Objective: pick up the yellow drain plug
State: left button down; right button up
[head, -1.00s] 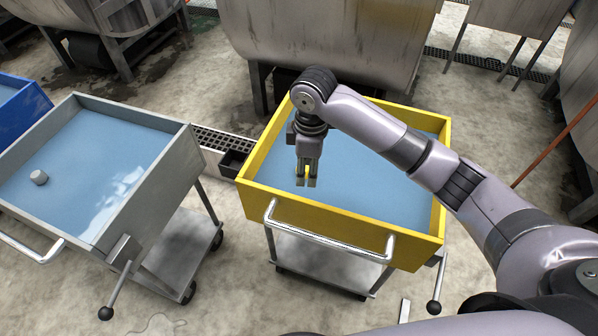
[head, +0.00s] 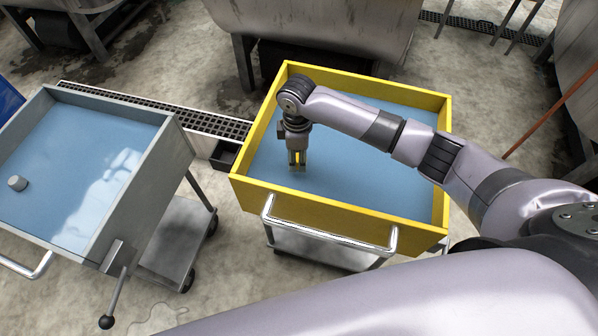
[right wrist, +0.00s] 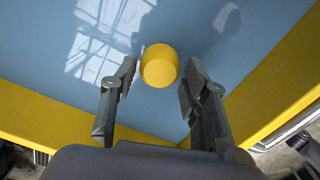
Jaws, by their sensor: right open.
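The yellow drain plug (right wrist: 159,65) is a short round piece in the blue liquid of the yellow cart (head: 345,222). In the right wrist view it shows between the fingertips of my right gripper (head: 297,164), with a gap on each side. The gripper is open and points down into the cart. In the head view the fingers mostly hide the plug, and only a bit of yellow shows between them. I cannot tell how far the fingertips reach past its top. My left gripper is not in view.
The yellow cart's walls stand around my right gripper, with a metal handle (head: 330,238) in front. A metal drum (head: 310,18) stands behind.

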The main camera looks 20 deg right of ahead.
jog(key=shift+f, duration=0.5)
jog(key=f, duration=0.4)
jog(key=shift+d+f+p, duration=0.25)
jog(key=shift+p, duration=0.1)
jog(key=shift+f, duration=0.2)
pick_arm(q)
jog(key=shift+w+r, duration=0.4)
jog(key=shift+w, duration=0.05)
pick_arm(e)
jog(key=shift+c, duration=0.3)
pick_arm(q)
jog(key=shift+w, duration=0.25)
pick_arm(e)
grip_shut()
